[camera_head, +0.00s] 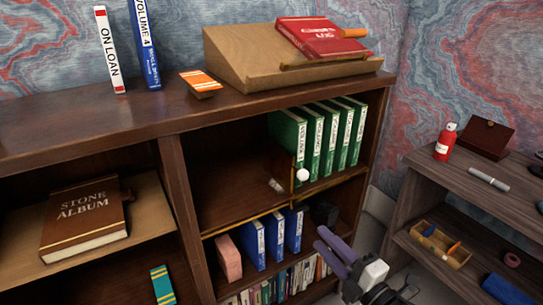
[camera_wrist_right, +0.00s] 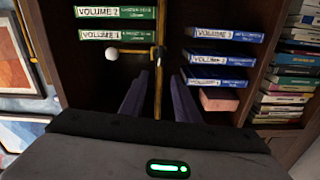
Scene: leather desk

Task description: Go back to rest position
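My right gripper (camera_head: 322,240) is at the lower middle of the head view, in front of the bookcase's right section. Its two purple fingers point toward the shelves. In the right wrist view the fingers of the right gripper (camera_wrist_right: 158,85) stand apart with nothing held between them. A brass rod (camera_wrist_right: 158,60) with a white knob (camera_wrist_right: 112,54) shows beyond the fingertips. My left gripper is in neither view.
Green volumes (camera_head: 315,140) stand on the upper shelf, blue volumes (camera_head: 274,235) and a pink block (camera_head: 228,257) below. A sloped wooden stand (camera_head: 232,62) carries a red book (camera_head: 322,38). At right, a side shelf (camera_head: 495,195) holds a red bottle (camera_head: 446,141) and a wooden tray (camera_head: 440,244).

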